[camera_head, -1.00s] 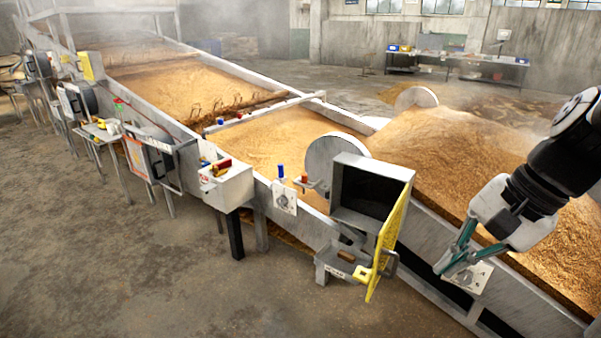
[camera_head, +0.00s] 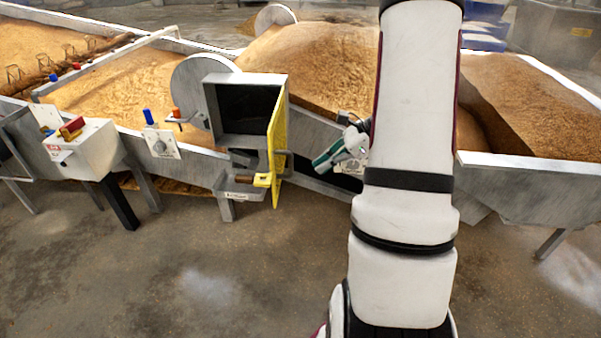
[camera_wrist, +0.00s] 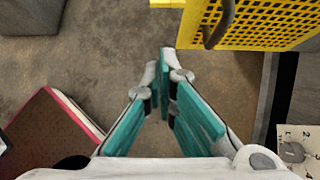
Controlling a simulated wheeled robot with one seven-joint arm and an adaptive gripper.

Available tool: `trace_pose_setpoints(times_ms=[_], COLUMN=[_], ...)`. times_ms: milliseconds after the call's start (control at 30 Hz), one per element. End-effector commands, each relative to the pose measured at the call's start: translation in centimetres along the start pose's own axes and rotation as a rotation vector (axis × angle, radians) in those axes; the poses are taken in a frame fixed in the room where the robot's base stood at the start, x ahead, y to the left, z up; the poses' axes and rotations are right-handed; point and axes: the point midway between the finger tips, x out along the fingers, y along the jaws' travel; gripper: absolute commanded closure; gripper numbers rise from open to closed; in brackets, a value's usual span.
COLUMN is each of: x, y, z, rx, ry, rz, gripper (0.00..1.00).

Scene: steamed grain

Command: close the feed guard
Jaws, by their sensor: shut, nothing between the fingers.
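The feed guard (camera_head: 279,150) is a yellow perforated panel hinged at the right edge of a grey open-fronted box (camera_head: 222,140). It stands swung open, edge-on in the head view, and the dark inside of the box shows. In the wrist view the guard (camera_wrist: 262,22) is at the top right, with a dark bar handle (camera_wrist: 218,28) on its face. My gripper (camera_head: 325,160) is just right of the guard, partly behind my arm. In the wrist view its teal fingers (camera_wrist: 166,60) are together and empty, below and left of the handle and apart from it.
A small bracket (camera_head: 228,187) with a yellow latch piece (camera_head: 263,180) sits below the box. A dial plate (camera_wrist: 297,148) is at the lower right of the wrist view. Grain troughs run behind. The concrete floor (camera_head: 150,280) in front is clear.

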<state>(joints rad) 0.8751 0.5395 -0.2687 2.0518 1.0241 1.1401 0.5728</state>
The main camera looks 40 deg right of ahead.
Motion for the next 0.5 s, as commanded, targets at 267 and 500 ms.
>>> trace_pose_setpoints(times_ms=[267, 500], x=[5.5, 9.6], y=[0.2, 0.1], z=[0.0, 0.6], rx=[-0.003, -0.007], ry=[0.001, 0.001], rz=[0.007, 0.005], gripper=[1.00, 1.00])
